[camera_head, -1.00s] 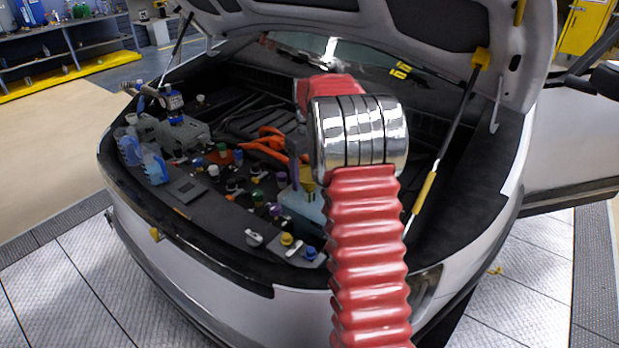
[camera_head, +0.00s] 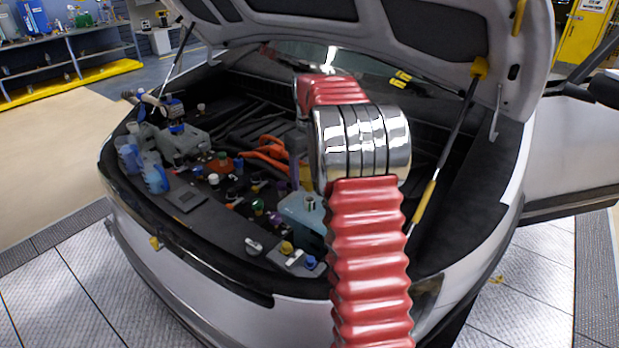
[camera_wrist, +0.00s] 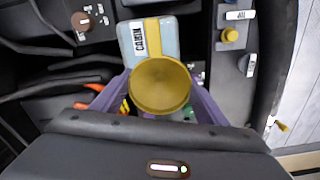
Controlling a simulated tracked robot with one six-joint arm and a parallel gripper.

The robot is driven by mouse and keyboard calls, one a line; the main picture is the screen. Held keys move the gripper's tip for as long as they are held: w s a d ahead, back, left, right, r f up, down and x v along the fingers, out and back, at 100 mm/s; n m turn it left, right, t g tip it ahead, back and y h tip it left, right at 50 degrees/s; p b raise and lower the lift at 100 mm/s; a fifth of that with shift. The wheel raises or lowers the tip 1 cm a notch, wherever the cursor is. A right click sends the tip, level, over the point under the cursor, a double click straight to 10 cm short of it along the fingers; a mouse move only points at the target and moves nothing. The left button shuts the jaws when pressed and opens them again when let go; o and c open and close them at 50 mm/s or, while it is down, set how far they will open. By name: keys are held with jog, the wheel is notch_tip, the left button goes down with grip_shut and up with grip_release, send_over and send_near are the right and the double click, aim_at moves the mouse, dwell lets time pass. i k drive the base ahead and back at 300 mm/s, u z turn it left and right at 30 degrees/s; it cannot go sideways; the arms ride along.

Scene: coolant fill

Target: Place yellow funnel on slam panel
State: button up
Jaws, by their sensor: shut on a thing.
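The yellow funnel (camera_wrist: 160,84) is in my gripper (camera_wrist: 155,98), between its two purple fingers in the wrist view. Its wide round mouth faces the camera, so its spout is hidden. The funnel overlaps the near end of a pale blue tank (camera_wrist: 150,42) in that view; I cannot tell the height between them. In the head view, my red arm hides the funnel and most of the gripper. The slam panel (camera_head: 215,232) is the dark strip along the car's front edge, and it shows at the right of the wrist view (camera_wrist: 229,90).
The pale blue tank (camera_head: 301,222) shows an open neck in the head view. A yellow cap (camera_head: 286,247) and a blue cap (camera_head: 310,262) sit at the front. Blue bottles (camera_head: 155,178) stand at the left. Orange hoses (camera_head: 270,150) lie behind. The raised hood (camera_head: 440,35) hangs above.

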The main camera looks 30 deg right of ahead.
aim_at(240, 244)
jog(key=k, duration=1)
